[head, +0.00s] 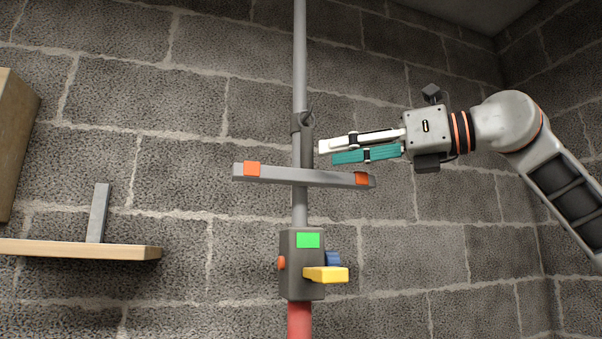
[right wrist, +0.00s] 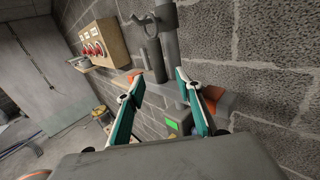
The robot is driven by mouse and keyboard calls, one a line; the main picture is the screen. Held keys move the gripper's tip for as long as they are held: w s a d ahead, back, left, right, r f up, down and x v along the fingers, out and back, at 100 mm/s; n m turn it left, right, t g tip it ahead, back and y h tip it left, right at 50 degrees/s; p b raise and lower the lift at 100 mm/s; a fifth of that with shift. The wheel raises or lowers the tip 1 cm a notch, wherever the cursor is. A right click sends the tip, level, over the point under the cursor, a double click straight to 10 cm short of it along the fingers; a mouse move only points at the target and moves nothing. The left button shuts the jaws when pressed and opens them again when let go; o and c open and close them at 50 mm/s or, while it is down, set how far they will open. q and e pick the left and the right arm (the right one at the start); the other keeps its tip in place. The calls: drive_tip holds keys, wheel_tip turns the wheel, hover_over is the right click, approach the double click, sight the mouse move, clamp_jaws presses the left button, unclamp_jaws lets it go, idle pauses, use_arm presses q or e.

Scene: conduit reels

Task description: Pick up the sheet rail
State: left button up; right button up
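The sheet rail, which I take to be the grey bar (head: 310,178) with orange pads near both ends, lies almost level across a vertical grey pipe (head: 300,60). It stands in front of the wall. My right gripper (head: 328,151) comes in from the right, a little above the rail. Its two fingers are apart, with nothing between them in the head view. In the right wrist view the open fingers (right wrist: 158,74) point toward the pipe, and the rail (right wrist: 160,90) shows partly behind them, with an orange pad near each finger. Contact cannot be told. My left gripper is not in view.
Below the rail, a dark box (head: 303,288) with a green panel and a yellow lever is on the pipe. A ring hook (right wrist: 163,12) sits above. A wooden shelf (head: 80,250) with an upright grey block (head: 98,213) is at the left. Wall space at the right is clear.

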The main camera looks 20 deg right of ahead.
sight(308, 160)
drive_tip(key=x, duration=0.3)
drive_tip(key=p+x, duration=0.1)
drive_tip(key=x, duration=0.2)
drive_tip(key=shift+w+a+f, duration=0.25)
drive_tip(key=shift+a, duration=0.05)
drive_tip(key=shift+s+d, duration=0.1)
drive_tip(key=shift+c, duration=1.2)
clamp_jaws()
